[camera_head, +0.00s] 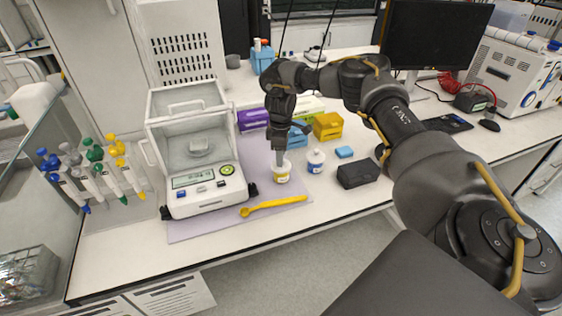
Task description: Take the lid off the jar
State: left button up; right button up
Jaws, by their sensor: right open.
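A small white jar (282,177) with a yellow band stands on the pale mat near the bench front. My right gripper (280,162) points straight down at the top of this jar. Its fingers are open, and their tips are at or just above the jar's top. They partly hide the top, so I cannot tell lid from rim or whether the fingers touch it. A second small white jar (315,161) with a blue mark and a rounded top stands just to the right. My left gripper is out of view.
An analytical balance (203,189) stands left of the jar. A yellow spoon (273,205) lies in front. A black box (357,173), blue block (344,152) and yellow box (327,126) are to the right. Pipettes (100,175) stand at far left.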

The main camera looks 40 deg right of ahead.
jog(key=shift+f, duration=0.6)
grip_shut()
